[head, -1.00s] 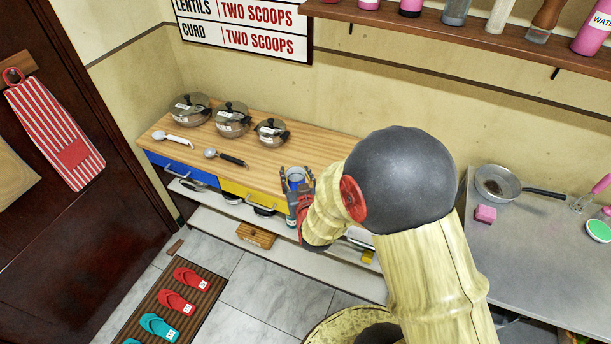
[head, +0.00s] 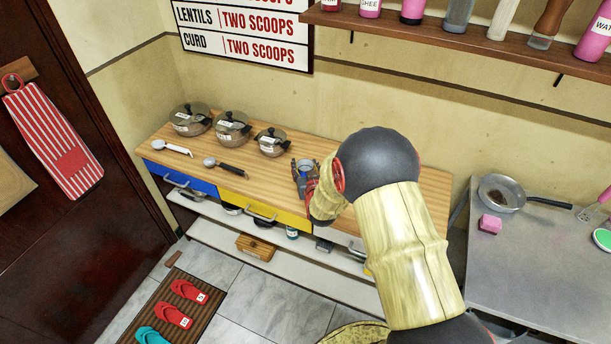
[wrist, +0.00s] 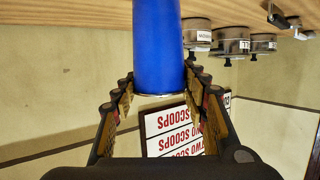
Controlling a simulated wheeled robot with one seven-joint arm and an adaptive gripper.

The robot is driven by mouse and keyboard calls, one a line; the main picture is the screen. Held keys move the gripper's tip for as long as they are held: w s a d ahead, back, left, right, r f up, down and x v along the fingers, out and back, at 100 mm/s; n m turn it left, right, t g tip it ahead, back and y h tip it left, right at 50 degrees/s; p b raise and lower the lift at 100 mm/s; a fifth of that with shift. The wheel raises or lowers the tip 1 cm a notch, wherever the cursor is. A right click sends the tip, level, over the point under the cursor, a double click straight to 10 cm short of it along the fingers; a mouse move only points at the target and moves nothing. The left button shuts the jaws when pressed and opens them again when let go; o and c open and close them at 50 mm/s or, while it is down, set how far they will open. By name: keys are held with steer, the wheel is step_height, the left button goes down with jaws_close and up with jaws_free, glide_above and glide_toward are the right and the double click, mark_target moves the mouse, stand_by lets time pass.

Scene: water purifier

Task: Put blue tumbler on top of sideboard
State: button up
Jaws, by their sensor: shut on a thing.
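The blue tumbler (wrist: 158,45) is between the fingers of my gripper (wrist: 160,80) in the wrist view, which is upside down. The fingers are shut on its sides near the rim. In the head view, my gripper (head: 305,184) holds the tumbler (head: 306,166) over the front part of the sideboard's wooden top (head: 262,178). The tumbler looks upright. Its base is cut off in the wrist view and hidden in the head view, so I cannot tell whether it touches the wood.
Several lidded pots, one here (head: 232,127), stand along the back left of the sideboard. A white-handled spoon (head: 172,148) and a black-handled ladle (head: 226,166) lie at its front left. A grey counter (head: 510,255) stands to the right.

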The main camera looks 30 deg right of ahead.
steer(key=shift+w+d+f, duration=0.2)
steer(key=shift+w+f, duration=0.1)
steer(key=shift+f, duration=0.05)
steer(key=shift+w+d+f+b, duration=0.15)
steer(key=shift+f+b, duration=0.5)
steer(key=shift+f, duration=1.1)
steer(key=shift+f, duration=0.15)
steer(key=o, duration=1.4)
